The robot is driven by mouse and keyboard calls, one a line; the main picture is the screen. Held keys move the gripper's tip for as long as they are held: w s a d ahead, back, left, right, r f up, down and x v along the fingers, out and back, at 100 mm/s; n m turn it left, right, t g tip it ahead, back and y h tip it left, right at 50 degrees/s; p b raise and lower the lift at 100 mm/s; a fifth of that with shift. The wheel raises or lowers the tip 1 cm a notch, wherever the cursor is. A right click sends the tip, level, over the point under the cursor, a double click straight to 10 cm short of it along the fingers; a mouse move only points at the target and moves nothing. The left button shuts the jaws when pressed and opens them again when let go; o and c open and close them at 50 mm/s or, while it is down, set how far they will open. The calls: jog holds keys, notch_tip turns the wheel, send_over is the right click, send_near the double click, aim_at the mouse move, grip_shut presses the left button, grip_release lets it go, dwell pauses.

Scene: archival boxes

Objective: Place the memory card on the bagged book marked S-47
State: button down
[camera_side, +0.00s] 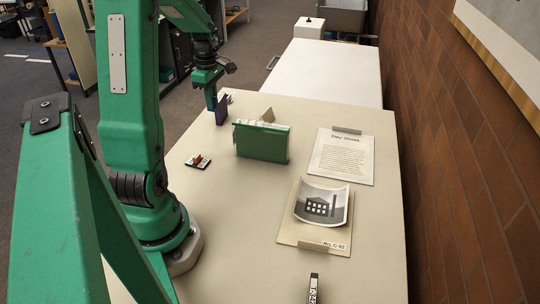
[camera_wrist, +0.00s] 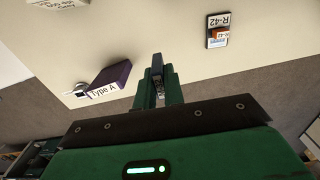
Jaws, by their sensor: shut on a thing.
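My gripper (camera_side: 212,100) is over the far left part of the table in the side view. In the wrist view its fingers (camera_wrist: 158,88) are shut on a small dark thing (camera_wrist: 157,64), seen nearly edge-on. It looks like the memory card, but it is too small to be sure. No mark S-47 can be read in either view. A small plate marked R-42 (camera_wrist: 217,20) lies flat with an orange piece (camera_wrist: 220,35) on it, apart from my gripper. It also shows in the side view (camera_side: 192,163).
A purple upright block (camera_side: 221,110) labelled Type A stands close to my gripper. A green file box (camera_side: 262,143) stands to its right. A Day Sheet (camera_side: 342,157), a photo on a folder (camera_side: 287,232) and a dark labelled item (camera_side: 313,288) lie farther right and near. The table's front left is clear.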

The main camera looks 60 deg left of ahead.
jog(key=w+d+r, duration=0.2)
jog(key=d+r, duration=0.2)
jog(key=d, duration=0.4)
jog(key=w+d+r, duration=0.3)
jog(key=d+r, duration=0.1)
jog(key=d, duration=0.5)
jog(key=w+d+r, duration=0.3)
jog(key=d, duration=0.6)
jog(key=shift+d+r+n, duration=0.2)
jog(key=shift+r+n, duration=0.1)
jog(key=shift+r, duration=0.1)
jog(key=shift+w+a, duration=0.1)
send_over(262, 125)
notch_tip(262, 125, down, 7)
jog(key=shift+f, duration=0.1)
jog(key=shift+f, duration=1.95)
jog(key=shift+f, duration=0.1)
